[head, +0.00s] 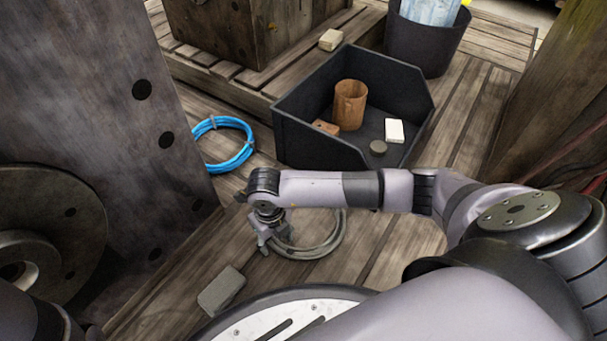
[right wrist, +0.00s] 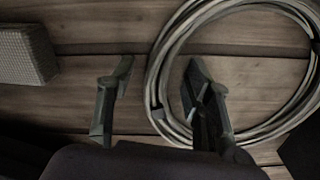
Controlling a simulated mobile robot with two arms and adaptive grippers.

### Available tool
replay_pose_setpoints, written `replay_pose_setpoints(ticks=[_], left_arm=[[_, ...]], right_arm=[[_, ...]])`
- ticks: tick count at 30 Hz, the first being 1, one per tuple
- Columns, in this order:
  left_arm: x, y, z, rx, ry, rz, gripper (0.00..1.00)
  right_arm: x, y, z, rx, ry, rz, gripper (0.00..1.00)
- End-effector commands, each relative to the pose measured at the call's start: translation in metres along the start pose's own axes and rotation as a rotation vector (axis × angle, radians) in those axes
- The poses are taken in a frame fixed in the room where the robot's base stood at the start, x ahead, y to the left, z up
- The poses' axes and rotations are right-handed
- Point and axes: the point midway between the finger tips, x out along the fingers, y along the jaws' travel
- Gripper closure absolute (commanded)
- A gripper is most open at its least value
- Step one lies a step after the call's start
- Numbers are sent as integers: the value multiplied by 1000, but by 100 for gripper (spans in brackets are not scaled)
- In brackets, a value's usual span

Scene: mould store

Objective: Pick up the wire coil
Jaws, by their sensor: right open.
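A grey wire coil (head: 318,253) lies flat on the wooden planks in front of me, partly hidden by my right arm and gripper. My right gripper (head: 270,238) is open and points down at the coil's left side. In the right wrist view the coil (right wrist: 157,80) fills the right half. The open fingers (right wrist: 157,92) straddle its left band in the picture, one outside the ring and one over its inside. Nothing is gripped; the exact height above the coil is unclear. My left gripper is out of view.
A blue coil (head: 242,158) lies farther back left. A black open bin (head: 290,143) holds a brown cup (head: 349,104) and small blocks. A grey block (head: 221,291) lies nearer me. A large metal plate (head: 110,100) stands at the left. Planks right of the coil are clear.

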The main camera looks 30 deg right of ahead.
Motion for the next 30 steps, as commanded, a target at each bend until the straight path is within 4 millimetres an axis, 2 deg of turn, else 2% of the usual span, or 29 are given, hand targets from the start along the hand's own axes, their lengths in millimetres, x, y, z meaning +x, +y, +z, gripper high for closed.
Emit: replay_pose_setpoints(ticks=[5, 25, 30], left_arm=[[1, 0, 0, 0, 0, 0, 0], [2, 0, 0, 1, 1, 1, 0], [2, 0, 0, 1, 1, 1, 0]], right_arm=[[-2, 0, 0, 0, -1, 0, 55], [-2, 0, 0, -1, -1, 0, 99], [-2, 0, 0, -1, -1, 0, 100]])
